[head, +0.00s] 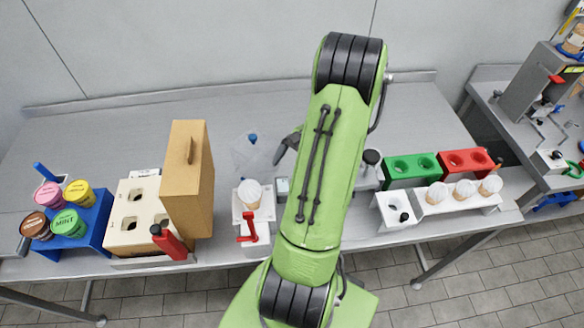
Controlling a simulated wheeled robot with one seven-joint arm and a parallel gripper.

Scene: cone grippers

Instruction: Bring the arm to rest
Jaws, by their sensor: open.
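My green arm (325,170) reaches out over the grey worktable (240,105) and fills the middle of the head view. My gripper (286,148) is mostly hidden behind the arm; only a dark curved part shows to the left of the arm, above the table. I see nothing held in the visible part. It is open.
A white holder with a cup (250,193) stands left of the arm. Further left are a tan box with a raised lid (187,180) and a blue rack (92,228) with several tubs. Green (411,170) and red (465,162) holders and a white cup rack (462,201) stand right.

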